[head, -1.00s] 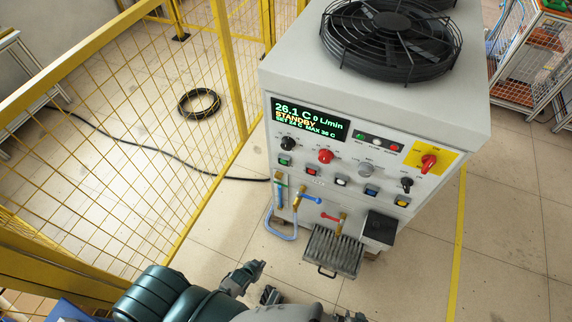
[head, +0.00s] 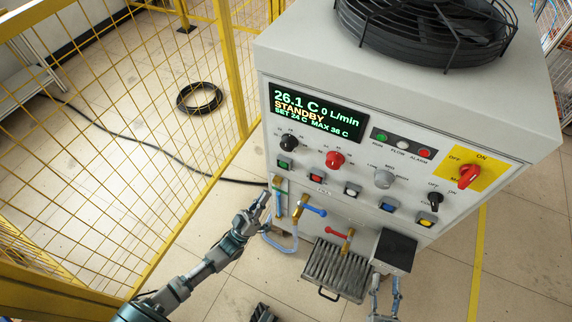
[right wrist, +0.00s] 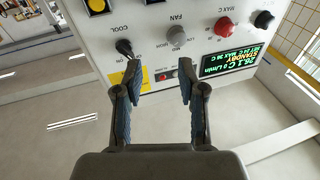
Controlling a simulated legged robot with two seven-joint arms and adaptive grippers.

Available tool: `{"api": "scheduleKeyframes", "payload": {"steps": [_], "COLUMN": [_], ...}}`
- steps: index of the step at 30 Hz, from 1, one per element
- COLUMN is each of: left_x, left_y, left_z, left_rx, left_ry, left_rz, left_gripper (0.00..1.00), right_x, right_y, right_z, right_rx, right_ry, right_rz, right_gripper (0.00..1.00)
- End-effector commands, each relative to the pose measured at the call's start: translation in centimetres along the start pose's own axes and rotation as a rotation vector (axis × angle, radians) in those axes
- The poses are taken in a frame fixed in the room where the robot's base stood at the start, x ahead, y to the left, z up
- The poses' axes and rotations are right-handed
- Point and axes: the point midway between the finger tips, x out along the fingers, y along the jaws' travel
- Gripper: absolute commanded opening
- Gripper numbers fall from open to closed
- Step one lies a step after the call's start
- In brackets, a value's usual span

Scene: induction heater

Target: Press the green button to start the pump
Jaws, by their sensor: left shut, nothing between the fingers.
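The green button (head: 285,163) is a small square button at the left end of the button row on the grey-white cabinet's front panel. My left gripper (head: 262,199) is shut and empty. In the head view it is below and left of the green button, apart from it, beside the pipe fittings. My right gripper (head: 385,279) is in front of the lower right of the cabinet. In the right wrist view its fingers (right wrist: 158,82) are spread with nothing between them. The green button is not seen in the right wrist view.
The display (head: 317,113) reads STANDBY, 26.1 C and 0 L/min. Red, white, blue and yellow buttons share the row. A blue-handled valve (head: 314,210) and a red-handled valve (head: 337,232) stick out below. A yellow mesh fence (head: 110,150) stands left.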

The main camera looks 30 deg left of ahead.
Motion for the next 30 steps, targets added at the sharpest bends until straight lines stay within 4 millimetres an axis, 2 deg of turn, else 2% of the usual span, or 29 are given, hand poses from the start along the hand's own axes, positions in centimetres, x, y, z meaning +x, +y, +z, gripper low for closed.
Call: {"api": "scheduleKeyframes", "payload": {"steps": [5,17,23,30], "left_x": [0.2,0.5,2.0,4.5], "left_y": [0.3,-0.1,-1.2,-2.9], "left_z": [-0.7,-0.4,0.9,2.5], "left_rx": [-0.012,-0.011,-0.011,-0.010], "left_ry": [0.039,0.039,0.037,0.037], "left_rz": [0.020,0.018,0.017,0.017], "left_gripper": [0.00,0.00,0.00,0.00], "right_x": [-0.2,-0.1,-0.4,-1.8], "right_y": [0.1,-0.1,-0.4,-0.6], "right_z": [-1.1,-1.4,-3.0,-6.0], "right_rx": [0.003,0.004,0.015,0.033], "right_ry": [0.034,0.061,0.209,0.457], "right_rz": [-0.001,-0.002,-0.008,-0.014], "right_gripper": [0.40,0.40,0.40,0.40]}}
